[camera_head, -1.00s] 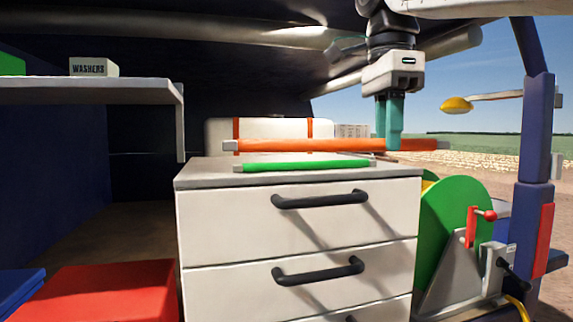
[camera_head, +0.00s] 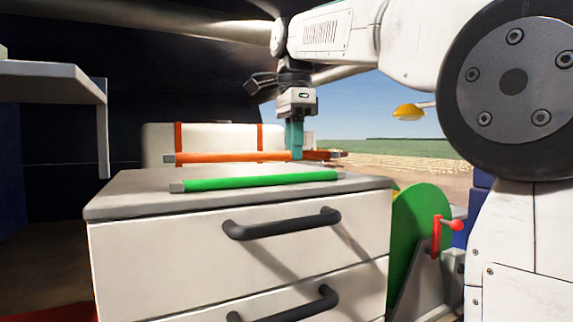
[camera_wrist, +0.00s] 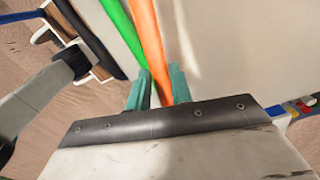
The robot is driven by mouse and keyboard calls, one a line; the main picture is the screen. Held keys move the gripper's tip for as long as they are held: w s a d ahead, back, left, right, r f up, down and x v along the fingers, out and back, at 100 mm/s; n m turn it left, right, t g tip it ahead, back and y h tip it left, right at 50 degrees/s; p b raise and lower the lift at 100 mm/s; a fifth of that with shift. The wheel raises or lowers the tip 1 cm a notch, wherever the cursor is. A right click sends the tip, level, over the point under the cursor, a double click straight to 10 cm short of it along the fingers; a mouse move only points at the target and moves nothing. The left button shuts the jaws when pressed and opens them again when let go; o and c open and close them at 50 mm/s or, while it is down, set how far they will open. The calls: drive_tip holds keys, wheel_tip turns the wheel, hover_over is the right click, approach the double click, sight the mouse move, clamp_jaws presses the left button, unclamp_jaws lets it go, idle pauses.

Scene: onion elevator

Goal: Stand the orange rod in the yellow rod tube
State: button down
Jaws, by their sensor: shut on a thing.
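The orange rod (camera_head: 228,157) lies level above the far part of the white cabinet top, with grey ends. My gripper (camera_head: 294,153) points down and is shut on the rod toward its right end. In the wrist view the teal fingers (camera_wrist: 157,88) close around the orange rod (camera_wrist: 148,32). The rod seems held a little above the top, but the exact gap cannot be told. I see no yellow rod tube in these views.
A green rod (camera_head: 262,181) lies on the cabinet top (camera_head: 125,198) in front of the orange rod. A white case with orange straps (camera_head: 215,137) stands behind. A green wheel with a red crank (camera_head: 412,240) is at the right. A grey shelf (camera_head: 50,82) juts in at the left.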

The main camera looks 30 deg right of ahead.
drive_tip(key=w, duration=0.3)
drive_tip(key=shift+w+d+f, duration=0.15)
drive_tip(key=shift+w+d, duration=0.2)
drive_tip(key=shift+d, duration=0.05)
drive_tip(key=shift+f, duration=1.75)
drive_tip(key=c, duration=1.3)
unclamp_jaws()
drive_tip(key=shift+f, duration=0.1)
drive_tip(key=shift+o, duration=0.2)
wheel_tip(320, 180, up, 8)
drive_tip(key=shift+f, duration=0.15)
